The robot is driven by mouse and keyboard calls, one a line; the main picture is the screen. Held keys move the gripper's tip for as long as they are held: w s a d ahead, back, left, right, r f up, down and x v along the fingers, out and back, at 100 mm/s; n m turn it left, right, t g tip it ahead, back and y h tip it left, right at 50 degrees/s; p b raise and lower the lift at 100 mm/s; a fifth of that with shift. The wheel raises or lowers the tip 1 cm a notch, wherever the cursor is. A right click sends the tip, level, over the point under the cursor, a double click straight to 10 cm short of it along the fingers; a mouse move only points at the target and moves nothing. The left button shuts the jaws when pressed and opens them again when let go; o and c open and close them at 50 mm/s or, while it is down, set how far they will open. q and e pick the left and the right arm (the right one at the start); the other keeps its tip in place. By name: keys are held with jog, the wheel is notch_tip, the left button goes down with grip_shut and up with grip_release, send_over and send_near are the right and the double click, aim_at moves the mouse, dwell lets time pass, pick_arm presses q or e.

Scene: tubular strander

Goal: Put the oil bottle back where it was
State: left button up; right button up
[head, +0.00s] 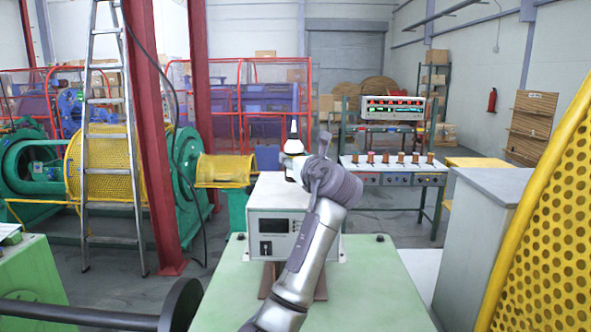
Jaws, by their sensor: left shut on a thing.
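My left gripper (303,166) is shut on the bottle from the near right side. My arm and gripper hide part of the bottle's lower body. I cannot tell whether its base touches the box top. My right gripper is not in view.
A yellow perforated guard (548,235) and a grey cabinet (480,250) are close on the right. A red post (160,190) and a ladder (108,150) stand left. A bench with several spools (393,165) is behind.

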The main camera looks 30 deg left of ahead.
pick_arm(q)
jog(key=f, duration=0.2)
jog(key=f+p, duration=0.1)
jog(key=shift+s+d, duration=0.15)
jog(key=shift+d, duration=0.1)
jog(key=shift+a+f, duration=0.15)
jog(key=shift+f, duration=0.1)
jog(key=o, duration=0.9)
jog(key=shift+c, duration=0.2)
jog(key=o, duration=0.4)
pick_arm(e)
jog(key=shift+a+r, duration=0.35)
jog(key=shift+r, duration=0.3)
